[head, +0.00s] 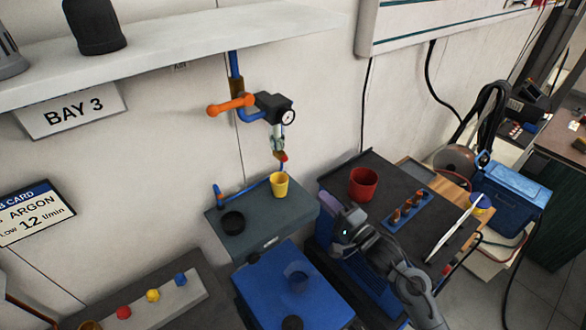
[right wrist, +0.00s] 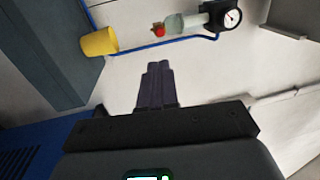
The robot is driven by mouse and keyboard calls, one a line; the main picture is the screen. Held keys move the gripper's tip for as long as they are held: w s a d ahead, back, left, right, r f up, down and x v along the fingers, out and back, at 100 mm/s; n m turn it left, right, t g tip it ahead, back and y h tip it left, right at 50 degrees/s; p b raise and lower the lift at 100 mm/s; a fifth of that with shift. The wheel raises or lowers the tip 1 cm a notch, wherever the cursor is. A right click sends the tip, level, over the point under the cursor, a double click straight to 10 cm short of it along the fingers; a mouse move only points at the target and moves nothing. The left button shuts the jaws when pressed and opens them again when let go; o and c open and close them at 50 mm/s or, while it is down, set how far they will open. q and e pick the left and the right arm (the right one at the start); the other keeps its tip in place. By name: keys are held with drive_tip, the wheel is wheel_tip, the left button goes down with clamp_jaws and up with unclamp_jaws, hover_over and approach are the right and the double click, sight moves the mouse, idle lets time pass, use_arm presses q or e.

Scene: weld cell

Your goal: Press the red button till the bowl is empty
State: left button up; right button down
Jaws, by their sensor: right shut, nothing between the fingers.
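A small red button (head: 283,157) sits at the lower end of a clear, pale greenish bowl (head: 277,140) under the black regulator with a gauge on the wall. In the right wrist view the red button (right wrist: 158,31) and the bowl (right wrist: 187,22) show beyond my fingertips. The liquid level in the bowl is too small to tell. A yellow cup (head: 279,184) stands below the button on a grey cabinet. My right gripper (head: 347,218) is shut and empty, to the lower right of the cup; its fingers (right wrist: 158,85) do not touch the button. My left gripper is not in view.
An orange-handled valve (head: 230,105) is left of the regulator. A black dish (head: 232,222) stands on the grey cabinet (head: 262,237). A red cup (head: 363,184) and a blue rack (head: 408,212) sit on the dark cart top. Red, yellow and blue knobs (head: 152,296) are at lower left.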

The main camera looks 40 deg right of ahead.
sight(286, 160)
drive_tip(key=w, duration=0.4)
drive_tip(key=w+r, duration=0.1)
drive_tip(key=w, duration=0.7)
drive_tip(key=shift+w+r, duration=0.35)
drive_tip(key=shift+r, duration=0.05)
drive_tip(key=shift+w+r+p, duration=0.1)
drive_tip(key=shift+w+p, duration=0.2)
drive_tip(key=shift+w, duration=0.25)
